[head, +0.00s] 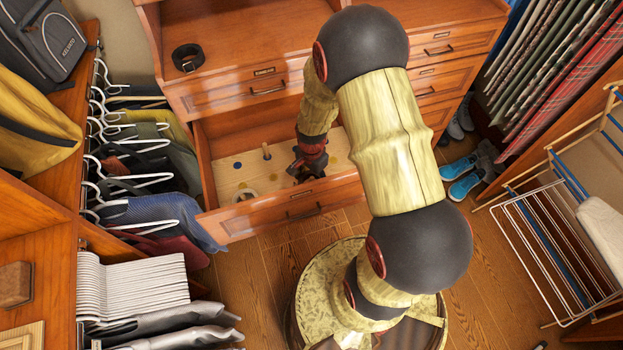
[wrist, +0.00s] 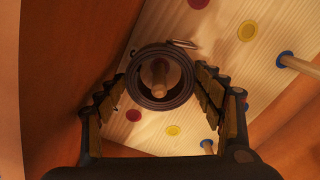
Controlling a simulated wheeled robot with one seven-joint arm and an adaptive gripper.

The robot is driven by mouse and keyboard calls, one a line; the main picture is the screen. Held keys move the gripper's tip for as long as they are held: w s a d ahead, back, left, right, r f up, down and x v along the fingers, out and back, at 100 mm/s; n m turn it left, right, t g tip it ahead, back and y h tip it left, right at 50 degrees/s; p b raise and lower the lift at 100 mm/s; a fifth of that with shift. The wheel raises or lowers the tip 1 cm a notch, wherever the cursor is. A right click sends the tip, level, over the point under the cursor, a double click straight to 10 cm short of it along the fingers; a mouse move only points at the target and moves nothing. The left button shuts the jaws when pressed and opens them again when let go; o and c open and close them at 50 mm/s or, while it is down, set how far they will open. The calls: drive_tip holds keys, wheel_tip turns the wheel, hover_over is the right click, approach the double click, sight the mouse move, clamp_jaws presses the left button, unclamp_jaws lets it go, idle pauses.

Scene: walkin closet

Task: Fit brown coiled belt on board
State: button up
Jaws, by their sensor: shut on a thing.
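The brown coiled belt (wrist: 160,101) is between the fingers of my gripper (wrist: 163,80), which is shut on it. Its metal buckle (wrist: 184,44) sticks out at the top right. A wooden peg (wrist: 158,76) shows through the coil's open centre; how far the coil is down the peg cannot be told. The pale wooden board (wrist: 215,55) has red and yellow dots and other pegs with blue bases. In the head view the board (head: 232,174) lies in an open drawer, with my gripper (head: 309,164) low over its right part; the belt is hidden there.
Another peg (head: 266,151) stands on the board, and a small coiled item (head: 245,195) lies near the drawer's front. The drawer front (head: 290,207) and side walls border the board. Hanging clothes (head: 150,215) crowd the left.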

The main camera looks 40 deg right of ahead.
drive_tip(key=shift+f+b, duration=0.4)
drive_tip(key=shift+f, duration=0.35)
drive_tip(key=o, duration=1.3)
drive_tip(key=shift+o, duration=0.2)
wheel_tip(320, 180, up, 12)
drive_tip(key=shift+r, duration=0.1)
